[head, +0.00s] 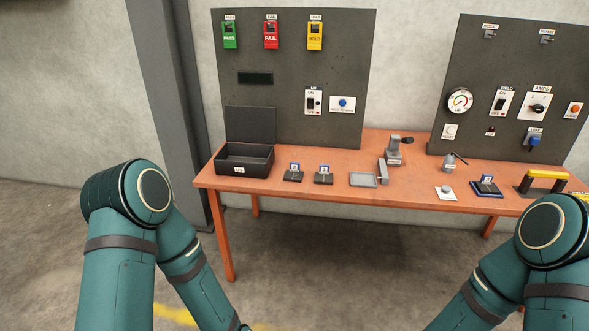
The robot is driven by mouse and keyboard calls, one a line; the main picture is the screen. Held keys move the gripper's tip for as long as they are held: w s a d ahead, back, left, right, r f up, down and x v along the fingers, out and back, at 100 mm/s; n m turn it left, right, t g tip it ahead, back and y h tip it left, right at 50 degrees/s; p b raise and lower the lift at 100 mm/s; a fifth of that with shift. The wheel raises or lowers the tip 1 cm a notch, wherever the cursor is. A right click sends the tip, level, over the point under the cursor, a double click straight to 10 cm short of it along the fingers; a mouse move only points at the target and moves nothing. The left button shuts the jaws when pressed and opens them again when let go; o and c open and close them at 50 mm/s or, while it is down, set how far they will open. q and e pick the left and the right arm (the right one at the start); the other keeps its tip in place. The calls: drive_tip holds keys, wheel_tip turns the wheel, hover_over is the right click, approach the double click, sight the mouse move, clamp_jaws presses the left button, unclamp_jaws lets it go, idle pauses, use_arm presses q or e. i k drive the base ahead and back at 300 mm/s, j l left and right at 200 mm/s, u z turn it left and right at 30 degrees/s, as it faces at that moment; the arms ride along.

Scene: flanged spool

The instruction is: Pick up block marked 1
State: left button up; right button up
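Two small dark blocks with blue-and-white tags stand side by side on the orange table (330,197), left of its middle: a left block (293,176) and a right block (323,179). A similar tagged block (487,186) sits on a blue-edged base at the right. The marks on the tags are too small to read surely, so I cannot tell which is marked 1. Both my arms show low in the head view, in front of the table, but both grippers are out of the picture.
An open black UV box (244,168) stands at the table's left end. A grey tray (363,180), a grey device (393,152), a white button (445,192) and a yellow-handled fixture (547,175) stand farther right. Two dark panels (290,75) (510,70) rise behind.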

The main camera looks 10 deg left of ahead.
sight(324, 177)
drive_tip(key=i+l+u, duration=0.1)
drive_tip(key=i+u, duration=0.15)
drive_tip(key=i, duration=0.15)
drive_tip(key=i+l+u, duration=0.25)
drive_tip(key=i, duration=0.15)
drive_tip(key=i+l+u, duration=0.2)
drive_tip(key=i, duration=0.2)
